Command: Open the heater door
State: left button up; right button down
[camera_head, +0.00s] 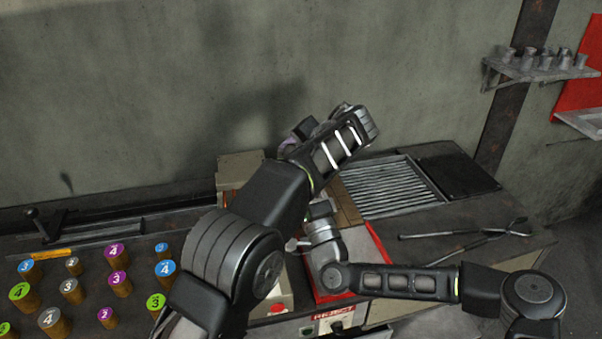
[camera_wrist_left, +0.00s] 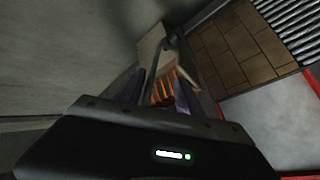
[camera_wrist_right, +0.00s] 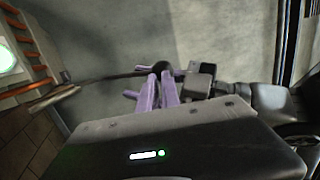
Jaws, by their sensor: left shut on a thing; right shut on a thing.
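The heater shows in the head view as a pale box (camera_head: 240,168) against the wall, partly behind my left arm. Its orange glowing coils show in the left wrist view (camera_wrist_left: 163,90) and at the left edge of the right wrist view (camera_wrist_right: 22,45). A pale panel with a grey bar (camera_wrist_left: 152,48) stands by the coils. My left gripper (camera_wrist_left: 165,100) is shut on what looks like this bar; the contact is unclear. My right gripper (camera_wrist_right: 158,92) has its purple fingers close together at a thin dark rod (camera_wrist_right: 110,77) with a black end. In the head view my arms largely hide both grippers.
Several numbered cylinders (camera_head: 118,283) stand on the bench at left. A slatted grate (camera_head: 390,187) and long tongs (camera_head: 460,243) lie to the right. A red-edged plate (camera_head: 362,250) sits in front of the heater. A shelf with cups (camera_head: 540,68) hangs at upper right.

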pick_arm(q)
jog(key=v, duration=1.1)
jog(key=shift+s, duration=0.2)
pick_arm(e)
jog(key=shift+s+a+r, duration=0.1)
jog(key=shift+s+r, duration=0.1)
jog(key=shift+r, duration=0.1)
pick_arm(q)
jog(key=shift+d, duration=0.1)
